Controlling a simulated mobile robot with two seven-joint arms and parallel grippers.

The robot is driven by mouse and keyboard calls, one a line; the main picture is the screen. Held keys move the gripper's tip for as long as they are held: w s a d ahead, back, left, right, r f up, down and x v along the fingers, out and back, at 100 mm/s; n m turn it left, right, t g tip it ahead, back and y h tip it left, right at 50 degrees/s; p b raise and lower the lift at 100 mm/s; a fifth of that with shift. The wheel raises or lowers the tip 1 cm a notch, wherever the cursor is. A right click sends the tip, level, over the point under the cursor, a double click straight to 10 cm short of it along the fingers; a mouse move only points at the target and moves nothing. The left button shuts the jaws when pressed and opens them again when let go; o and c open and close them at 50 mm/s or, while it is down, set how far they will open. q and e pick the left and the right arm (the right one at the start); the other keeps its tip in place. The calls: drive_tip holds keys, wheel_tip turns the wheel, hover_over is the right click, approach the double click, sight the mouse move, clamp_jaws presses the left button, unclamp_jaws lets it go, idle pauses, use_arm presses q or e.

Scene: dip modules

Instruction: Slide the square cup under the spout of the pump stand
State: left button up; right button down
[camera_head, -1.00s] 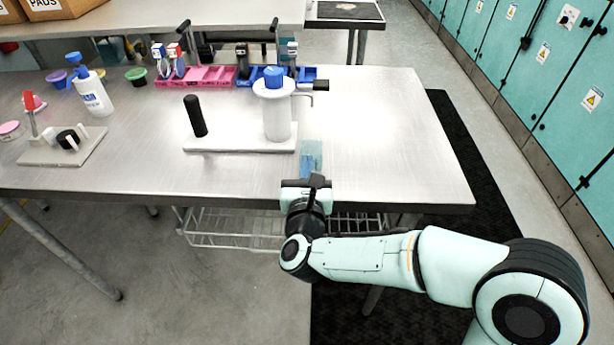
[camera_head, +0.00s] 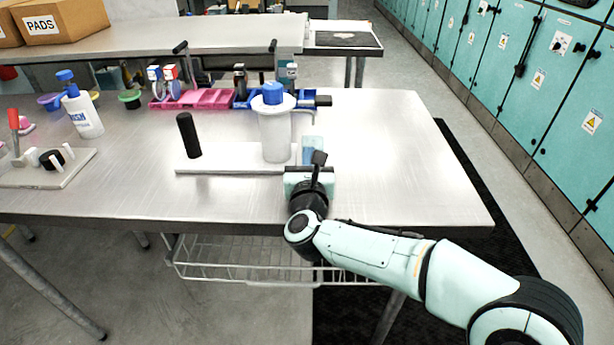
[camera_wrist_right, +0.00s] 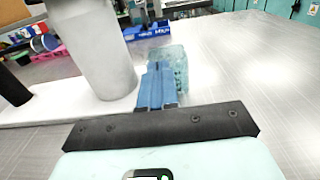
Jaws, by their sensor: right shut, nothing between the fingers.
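The square cup (camera_head: 314,143) is clear and pale teal. It stands on the table just right of the pump stand (camera_head: 232,158), in front of and below the spout (camera_head: 306,111). The stand has a white base, a white cylinder with a blue cap and a black handle. My right gripper (camera_head: 308,156) is on the cup's near side, its blue fingers shut and empty. In the right wrist view the fingers (camera_wrist_right: 156,86) point at the cup (camera_wrist_right: 178,62) and overlap it; I cannot tell whether they touch. My left gripper is out of view.
Pink (camera_head: 200,98) and blue bins (camera_head: 243,98) stand behind the pump stand. A pump bottle (camera_head: 83,112) and a small board with a red handle (camera_head: 50,170) are at left. The table (camera_head: 400,160) is clear to the right.

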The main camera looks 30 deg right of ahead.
drive_tip(key=shift+r, duration=0.1)
idle(0.3)
drive_tip(key=shift+s+a, duration=0.15)
drive_tip(key=shift+s, duration=0.15)
drive_tip(key=v, duration=1.2)
drive_tip(key=shift+s+a+p, duration=0.2)
drive_tip(key=shift+s+p, duration=0.05)
drive_tip(key=shift+p, duration=0.05)
